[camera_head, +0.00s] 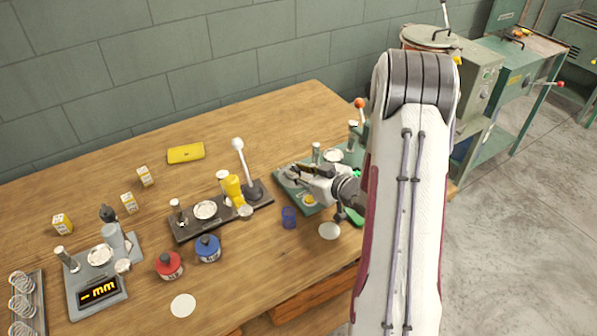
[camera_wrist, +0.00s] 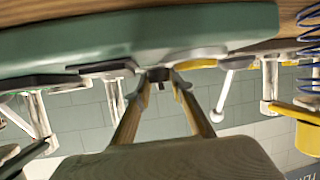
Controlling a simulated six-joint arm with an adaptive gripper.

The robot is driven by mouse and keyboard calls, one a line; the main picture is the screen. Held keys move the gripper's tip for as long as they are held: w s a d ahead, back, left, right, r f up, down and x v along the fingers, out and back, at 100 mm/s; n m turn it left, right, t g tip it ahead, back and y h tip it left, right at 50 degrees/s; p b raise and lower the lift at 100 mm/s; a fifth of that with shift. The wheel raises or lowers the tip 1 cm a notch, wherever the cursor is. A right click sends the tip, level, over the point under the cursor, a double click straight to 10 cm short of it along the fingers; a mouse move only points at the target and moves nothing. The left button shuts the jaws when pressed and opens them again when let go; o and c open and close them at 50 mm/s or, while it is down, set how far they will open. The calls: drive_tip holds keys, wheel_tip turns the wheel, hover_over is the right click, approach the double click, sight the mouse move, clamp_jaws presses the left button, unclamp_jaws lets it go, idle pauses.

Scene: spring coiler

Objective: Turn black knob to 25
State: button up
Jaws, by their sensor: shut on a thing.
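The green coiler base (camera_head: 284,183) stands at the right part of the bench. My gripper (camera_head: 296,173) reaches over its left end from the right. In the wrist view the two tan fingers of my gripper (camera_wrist: 164,92) close on a small black knob (camera_wrist: 158,74) on the green base (camera_wrist: 100,40), which appears at the top of that view. In the head view my gripper covers the knob. A bit of green lit display (camera_head: 357,174) shows beside my arm; its reading is hidden.
A blue cup (camera_head: 289,217) sits just in front of the coiler. A grey gauge with an orange "mm" display (camera_head: 98,291) and red and blue jars (camera_head: 208,248) stand farther left.

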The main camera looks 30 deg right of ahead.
drive_tip(key=shift+a+m+h, duration=0.1)
drive_tip(key=shift+m+h, duration=0.6)
drive_tip(key=shift+h, duration=0.1)
drive_tip(key=shift+a+m+h, duration=0.15)
drive_tip(key=shift+m+h, duration=0.65)
drive_tip(key=shift+a+m+g+h, duration=0.15)
drive_tip(key=shift+m+g+h, duration=0.25)
drive_tip(key=shift+m+h, duration=1.2)
drive_tip(key=shift+m+g+h, duration=0.3)
drive_tip(key=shift+m+h, duration=0.2)
drive_tip(key=shift+h, duration=0.2)
drive_tip(key=o, duration=1.1)
drive_tip(key=shift+a, duration=0.1)
